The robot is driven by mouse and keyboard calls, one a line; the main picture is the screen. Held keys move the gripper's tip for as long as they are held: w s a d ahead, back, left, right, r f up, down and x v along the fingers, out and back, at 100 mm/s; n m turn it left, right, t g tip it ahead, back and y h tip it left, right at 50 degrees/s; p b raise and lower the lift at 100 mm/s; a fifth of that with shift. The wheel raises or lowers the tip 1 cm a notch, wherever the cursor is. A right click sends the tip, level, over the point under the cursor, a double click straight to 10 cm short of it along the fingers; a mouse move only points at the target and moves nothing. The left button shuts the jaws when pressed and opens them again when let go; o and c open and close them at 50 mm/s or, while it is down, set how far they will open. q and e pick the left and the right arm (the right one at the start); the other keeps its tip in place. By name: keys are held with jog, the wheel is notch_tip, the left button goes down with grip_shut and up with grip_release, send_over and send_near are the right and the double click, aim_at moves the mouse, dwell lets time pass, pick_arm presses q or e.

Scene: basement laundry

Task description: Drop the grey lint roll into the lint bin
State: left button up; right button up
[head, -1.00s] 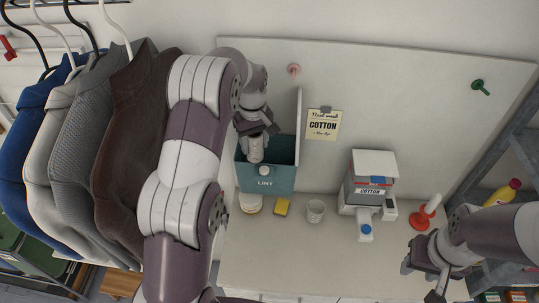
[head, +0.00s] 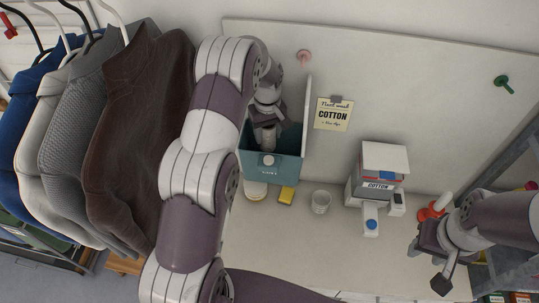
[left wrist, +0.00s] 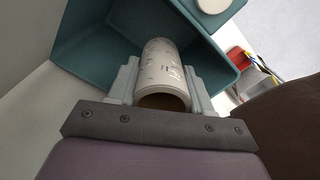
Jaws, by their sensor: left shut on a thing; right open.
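The grey lint roll (left wrist: 160,72) is a pale, patterned tube with an open brown end in the left wrist view. My left gripper (left wrist: 163,88) is shut around it, one finger on each side. The teal lint bin (left wrist: 95,38) lies beyond and around the roll there. In the head view the bin (head: 287,168) stands on the bench at the back left, with a round white knob on its front. The roll (head: 268,140) hangs upright at its open top below my left gripper (head: 267,128); its depth inside is unclear. My right gripper (head: 432,268) is open and empty at the front right.
A white cup (head: 321,202), a yellow sponge (head: 287,195) and a tub (head: 256,190) stand before the bin. Jackets (head: 135,130) hang at the left. The bench front is clear.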

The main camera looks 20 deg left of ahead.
pick_arm(q)
jog(key=o, duration=0.9)
jog(key=shift+s+r, duration=0.1)
jog(key=shift+s, duration=0.1)
jog(key=shift+o, duration=0.9)
jog(key=shift+s, duration=0.1)
notch_tip(320, 180, up, 8)
jog(key=shift+f+b, duration=0.2)
jog(key=shift+b, duration=0.15)
pick_arm(e)
jog(key=shift+s+f, duration=0.25)
jog(key=shift+s, duration=0.05)
jog(key=shift+w, duration=0.15)
jog(key=shift+f, duration=0.1)
